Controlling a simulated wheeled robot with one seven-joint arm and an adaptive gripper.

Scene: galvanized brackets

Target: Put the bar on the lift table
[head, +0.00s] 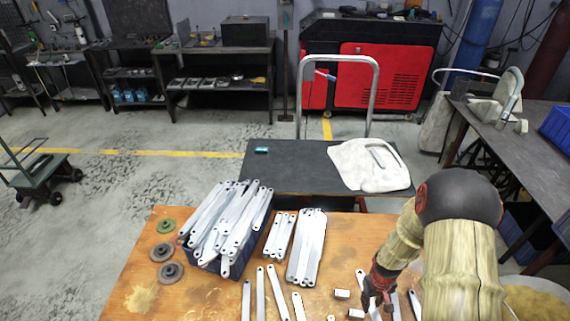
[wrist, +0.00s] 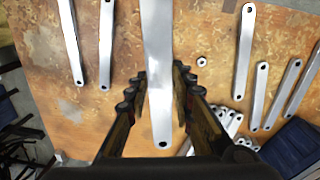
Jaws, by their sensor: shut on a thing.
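My gripper (head: 378,290) is low over the front right of the wooden table in the head view. In the wrist view its two fingers (wrist: 159,74) are shut on a flat silver bar (wrist: 158,45) with a hole at its near end. The bar runs from the top edge down between the fingers. In the head view the arm and gripper hide much of it. The lift table (head: 290,180) has a dark top and a chrome push handle, and stands behind the wooden table. A pale cloth-like item (head: 360,170) and a small teal object (head: 262,150) lie on it.
Several loose bars lie on the wooden table (head: 150,255). A blue crate (head: 228,268) is heaped with bars, beside stacked bars (head: 310,245) and several round discs (head: 171,271). The left and middle of the lift table top are mostly clear.

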